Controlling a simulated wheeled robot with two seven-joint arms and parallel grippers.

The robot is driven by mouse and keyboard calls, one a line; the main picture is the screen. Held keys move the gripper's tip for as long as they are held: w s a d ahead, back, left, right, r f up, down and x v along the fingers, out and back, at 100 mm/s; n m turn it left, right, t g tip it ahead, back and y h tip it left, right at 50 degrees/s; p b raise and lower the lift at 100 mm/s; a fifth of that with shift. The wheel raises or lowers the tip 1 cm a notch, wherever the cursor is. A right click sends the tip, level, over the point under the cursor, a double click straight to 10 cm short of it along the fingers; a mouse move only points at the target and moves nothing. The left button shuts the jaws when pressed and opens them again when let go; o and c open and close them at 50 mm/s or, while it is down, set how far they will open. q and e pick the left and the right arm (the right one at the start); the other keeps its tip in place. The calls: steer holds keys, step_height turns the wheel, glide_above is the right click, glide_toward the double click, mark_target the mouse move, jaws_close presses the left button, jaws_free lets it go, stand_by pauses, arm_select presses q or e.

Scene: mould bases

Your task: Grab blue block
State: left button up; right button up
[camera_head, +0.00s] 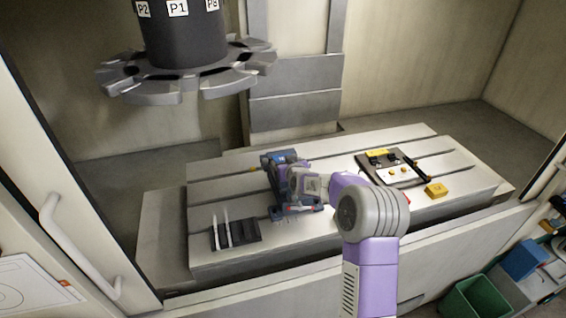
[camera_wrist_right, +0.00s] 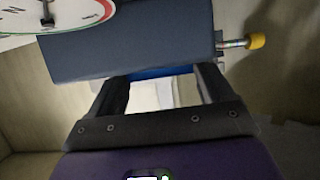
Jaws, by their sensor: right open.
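A dark blue block (camera_wrist_right: 130,40) fills the upper part of the right wrist view, just beyond my fingertips. A brighter blue strip (camera_wrist_right: 160,71) shows below it between the fingers. In the head view a blue and dark object (camera_head: 280,158) stands on the grey slotted table, partly hidden by my arm. My right gripper (camera_wrist_right: 162,80) is open, its two dark fingers apart on either side of the gap. I cannot tell whether they touch the block. In the head view my right wrist covers the fingertips. My left gripper is out of view.
A round dial (camera_wrist_right: 55,14) and a yellow-tipped rod (camera_wrist_right: 245,42) sit close to the block. A black tray (camera_head: 245,236) with two white sticks lies at left on the slotted table (camera_head: 300,250). A black fixture (camera_head: 410,182) and yellow block (camera_head: 436,190) are at right. A toothed disc (camera_head: 190,82) hangs above.

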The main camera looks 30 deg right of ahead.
steer(key=c, duration=0.9)
